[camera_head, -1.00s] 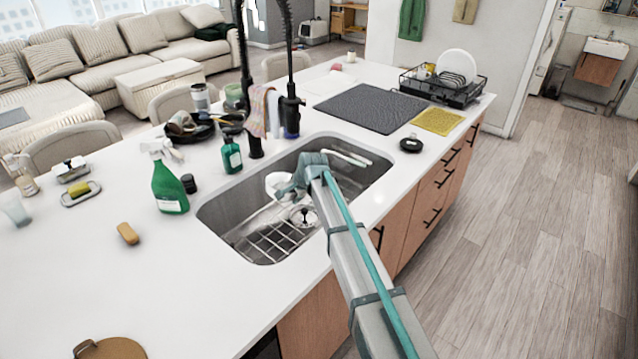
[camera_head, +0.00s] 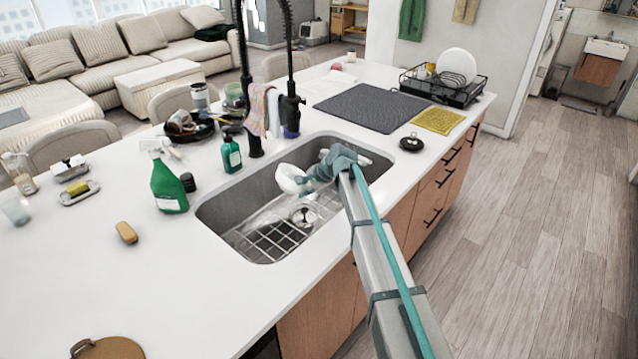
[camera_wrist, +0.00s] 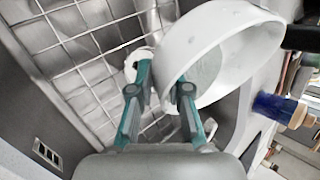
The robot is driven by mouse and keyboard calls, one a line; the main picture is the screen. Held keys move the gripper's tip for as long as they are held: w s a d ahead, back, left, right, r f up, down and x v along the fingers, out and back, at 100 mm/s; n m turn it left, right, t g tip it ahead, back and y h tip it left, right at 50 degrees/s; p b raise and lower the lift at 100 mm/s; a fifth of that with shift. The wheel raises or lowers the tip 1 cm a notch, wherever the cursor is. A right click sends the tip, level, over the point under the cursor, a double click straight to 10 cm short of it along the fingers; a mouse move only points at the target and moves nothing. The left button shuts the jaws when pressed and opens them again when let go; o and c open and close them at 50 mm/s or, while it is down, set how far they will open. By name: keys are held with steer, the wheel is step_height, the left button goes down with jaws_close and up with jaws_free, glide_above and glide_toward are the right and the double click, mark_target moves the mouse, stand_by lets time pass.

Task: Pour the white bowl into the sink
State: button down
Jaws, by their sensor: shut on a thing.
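The white bowl (camera_head: 291,179) is over the sink (camera_head: 232,208) in the head view, tilted on its side. My gripper (camera_head: 306,183) is shut on the bowl's near wall, to the right of it. In the wrist view the bowl (camera_wrist: 225,50) fills the upper right, with its inside partly visible and no contents that I can make out. The gripper's teal fingers (camera_wrist: 165,92) pinch its rim. The sink's wire grid (camera_wrist: 85,45) and a small white round thing (camera_wrist: 140,62) lie beyond the fingers.
Black faucets (camera_head: 288,100) stand behind the sink. A green spray bottle (camera_head: 168,186) and a green soap bottle (camera_head: 231,154) stand to its left. A dark mat (camera_head: 372,107) and a dish rack (camera_head: 445,85) lie to the right. The front left counter is mostly clear.

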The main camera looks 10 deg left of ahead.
mark_target(309, 186)
steer(key=shift+w+d, duration=0.1)
steer(key=shift+d+r+y, duration=0.15)
steer(key=shift+d+y, duration=0.05)
steer(key=shift+y, duration=0.1)
steer(key=shift+w, duration=0.1)
steer(key=shift+w+d+r+m+g+y+b, duration=0.15)
steer(key=shift+d+r+m+g+y+b, duration=0.2)
steer(key=shift+y+b, duration=0.35)
stand_by(0.5)
steer(key=shift+w+d+r+m+g+y+b, duration=0.1)
steer(key=shift+r+m+g+y+b, duration=0.1)
steer(key=shift+y+b, duration=0.35)
steer(key=shift+w+d+r+m+g+y+b, duration=0.15)
steer(key=shift+r+m+g+y+b, duration=0.1)
steer(key=shift+y, duration=0.6)
steer(key=shift+s+d+r+m+g+y+b, duration=0.1)
steer(key=shift+r+m+g+y+b, duration=0.2)
steer(key=shift+y, duration=0.4)
stand_by(0.9)
